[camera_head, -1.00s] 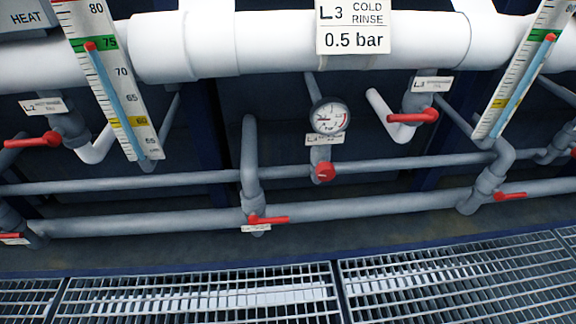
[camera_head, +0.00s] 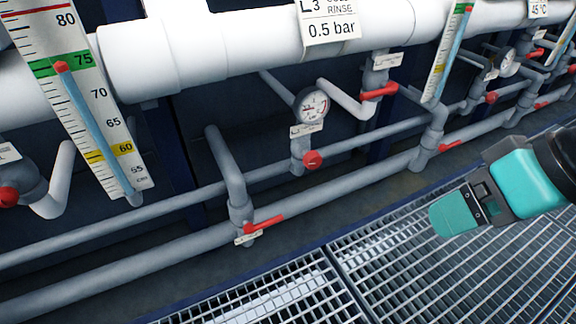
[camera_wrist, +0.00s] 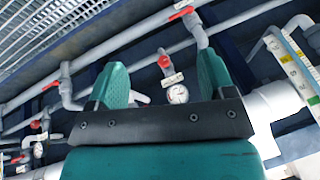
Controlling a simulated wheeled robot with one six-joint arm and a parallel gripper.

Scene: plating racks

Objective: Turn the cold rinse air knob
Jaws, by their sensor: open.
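The cold rinse line carries a sign (camera_head: 328,24) reading 0.5 bar. Below it, a round gauge (camera_head: 312,106) stands on a grey pipe stub, with a small label under it. A round red knob (camera_head: 312,159) sits beneath the gauge on that stub. In the wrist view, the red knob (camera_wrist: 164,61) and gauge (camera_wrist: 178,95) show between my teal fingers, some distance beyond them. My gripper (camera_head: 458,212) is at the right in the head view, out over the grating and apart from the knob. My gripper (camera_wrist: 162,78) is open and empty.
Red lever valves (camera_head: 264,225) (camera_head: 379,91) sit on neighbouring pipes. A large thermometer scale (camera_head: 85,100) stands at the left. Two grey pipes run along the wall. The floor grating (camera_head: 400,265) in front is clear.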

